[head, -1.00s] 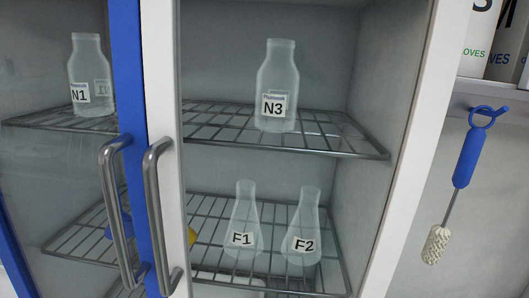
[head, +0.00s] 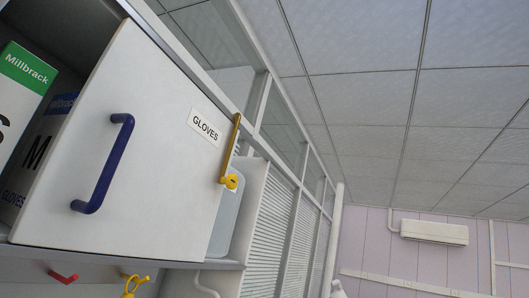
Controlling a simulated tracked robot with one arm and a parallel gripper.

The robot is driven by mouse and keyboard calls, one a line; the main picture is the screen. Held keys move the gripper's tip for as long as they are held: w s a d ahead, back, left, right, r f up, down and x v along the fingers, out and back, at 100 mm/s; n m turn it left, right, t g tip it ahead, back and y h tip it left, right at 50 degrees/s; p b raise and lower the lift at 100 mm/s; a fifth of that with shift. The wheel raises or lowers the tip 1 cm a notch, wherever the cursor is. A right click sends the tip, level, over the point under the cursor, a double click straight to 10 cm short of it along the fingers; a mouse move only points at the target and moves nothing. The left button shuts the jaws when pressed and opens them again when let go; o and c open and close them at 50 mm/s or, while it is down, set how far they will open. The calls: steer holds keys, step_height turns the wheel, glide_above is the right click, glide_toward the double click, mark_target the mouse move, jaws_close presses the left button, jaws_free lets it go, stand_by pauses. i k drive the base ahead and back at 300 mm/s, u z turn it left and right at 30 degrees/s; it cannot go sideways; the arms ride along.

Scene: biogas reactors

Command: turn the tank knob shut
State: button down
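I see no tank and no tank knob in the head view. My gripper is not in the picture either. The nearest knob-like thing is a small round yellow piece (head: 231,181) at the lower end of a yellow bar (head: 229,148) on the edge of a cupboard door; it looks like a latch or lock, but I cannot tell which.
A white door labelled GLOVES (head: 150,120), with a dark blue handle (head: 104,163), stands at the left. Glove boxes (head: 22,88) sit behind it. A red hook (head: 62,276) and a yellow hook (head: 134,278) are below. Ceiling panels (head: 350,90) and an air conditioner (head: 434,233) fill the right.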

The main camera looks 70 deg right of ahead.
mark_target(230, 182)
steer(key=z, duration=1.85)
steer(key=i, duration=0.45)
steer(key=u, duration=0.65)
